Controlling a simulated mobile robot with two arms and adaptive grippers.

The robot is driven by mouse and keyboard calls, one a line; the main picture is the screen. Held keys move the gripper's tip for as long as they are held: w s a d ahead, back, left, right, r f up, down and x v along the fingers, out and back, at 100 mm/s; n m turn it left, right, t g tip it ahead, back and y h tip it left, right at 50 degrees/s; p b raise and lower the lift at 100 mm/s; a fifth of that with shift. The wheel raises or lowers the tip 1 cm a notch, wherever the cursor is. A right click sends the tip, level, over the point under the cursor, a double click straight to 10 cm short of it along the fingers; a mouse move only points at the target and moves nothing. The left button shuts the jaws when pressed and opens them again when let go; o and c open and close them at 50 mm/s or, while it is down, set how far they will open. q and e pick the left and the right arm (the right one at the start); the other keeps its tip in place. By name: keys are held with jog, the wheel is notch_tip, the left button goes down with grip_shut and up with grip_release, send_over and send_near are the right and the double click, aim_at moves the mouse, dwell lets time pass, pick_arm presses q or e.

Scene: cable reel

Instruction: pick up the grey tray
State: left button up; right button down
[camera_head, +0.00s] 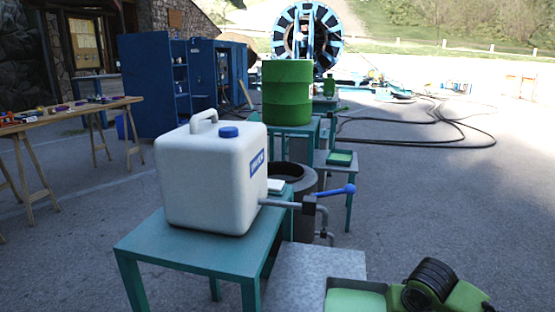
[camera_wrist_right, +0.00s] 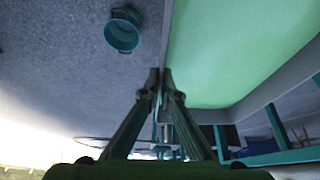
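In the right wrist view a flat, tray-like thing with a narrow grey rim (camera_wrist_right: 168,30) encloses a broad pale green face; it looks like the grey tray. My right gripper (camera_wrist_right: 160,78) has its fingertips close together at this rim, one on each side, and appears to pinch it. In the head view a grey speckled flat surface (camera_head: 312,275) lies at the bottom centre, beside a green part at the lower edge; I cannot tell whether this is the same tray. My left gripper is not in view.
A white canister (camera_head: 210,180) with a blue cap stands on a teal table (camera_head: 170,252). A blue-handled valve (camera_head: 335,191) sticks out beside it. A green drum (camera_head: 287,93) stands behind. A teal bucket (camera_wrist_right: 122,32) is on the ground. Open pavement lies to the right.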

jog(key=shift+a+r, duration=0.35)
jog(key=shift+r, duration=0.1)
jog(key=s+a+r+n+y, duration=0.1)
jog(key=s+a+r+n, duration=0.3)
jog(key=s+r, duration=0.3)
jog(key=s+a+r+n+y, duration=0.2)
jog(key=s+a+r+n, duration=0.2)
jog(key=s+r, duration=0.4)
notch_tip(320, 180, up, 2)
jog(key=shift+s+a+r+g+p, duration=0.1)
jog(key=shift+s+a+g+p, duration=0.2)
jog(key=shift+a+p, duration=0.15)
